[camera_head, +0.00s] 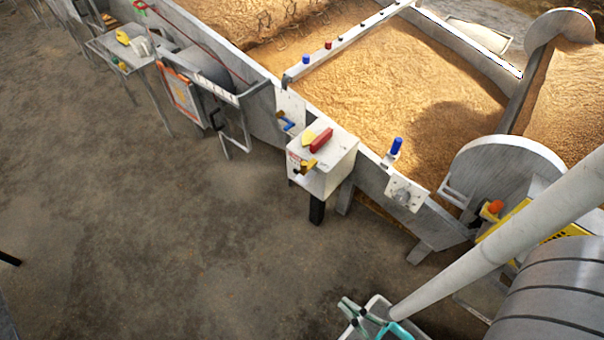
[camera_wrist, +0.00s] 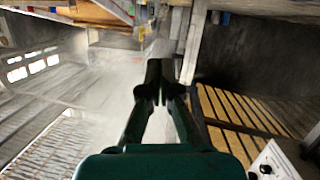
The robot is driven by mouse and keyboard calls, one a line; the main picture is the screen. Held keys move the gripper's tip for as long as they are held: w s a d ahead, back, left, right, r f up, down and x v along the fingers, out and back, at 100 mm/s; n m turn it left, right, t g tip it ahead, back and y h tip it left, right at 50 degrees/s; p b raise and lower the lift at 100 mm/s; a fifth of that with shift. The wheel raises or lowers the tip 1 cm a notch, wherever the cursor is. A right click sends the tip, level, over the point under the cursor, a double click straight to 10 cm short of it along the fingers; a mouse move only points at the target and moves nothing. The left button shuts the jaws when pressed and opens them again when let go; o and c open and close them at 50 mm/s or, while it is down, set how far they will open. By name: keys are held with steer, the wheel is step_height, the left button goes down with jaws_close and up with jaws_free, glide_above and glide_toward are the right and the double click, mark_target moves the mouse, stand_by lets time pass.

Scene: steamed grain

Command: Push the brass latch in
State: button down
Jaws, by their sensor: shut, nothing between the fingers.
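In the head view, a small brass-coloured part (camera_head: 306,167), which looks like the latch, sticks out from the front of a white box (camera_head: 335,172). The box is mounted on the near wall of the grain bed. I cannot tell how far the part stands out. In the wrist view, my gripper (camera_wrist: 158,84) is shut and empty, its dark fingers together. Blurred grey metal surfaces lie beyond the fingertips. I cannot make out the brass part in the wrist view. I cannot surely identify my gripper in the head view.
A red block (camera_head: 321,140) and a yellow piece lie on the box. A plate with a round knob (camera_head: 402,196) is to its right. A side table (camera_head: 118,45) stands at upper left. The floor (camera_head: 170,240) is mostly clear. Wooden slats (camera_wrist: 250,118) show right of my fingers.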

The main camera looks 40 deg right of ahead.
steer(key=w+d+f+n+t+h, duration=0.1)
steer(key=w+d+f+n+h, duration=0.4)
steer(key=w+f, duration=0.7)
steer(key=w+d+f+n+h, duration=0.1)
steer(key=w+d+f+n, duration=0.1)
steer(key=w+d, duration=0.8)
steer(key=w+d+f+n+h, duration=0.2)
steer(key=w+d+n, duration=0.2)
steer(key=w+d, duration=0.6)
steer(key=shift+w, duration=3)
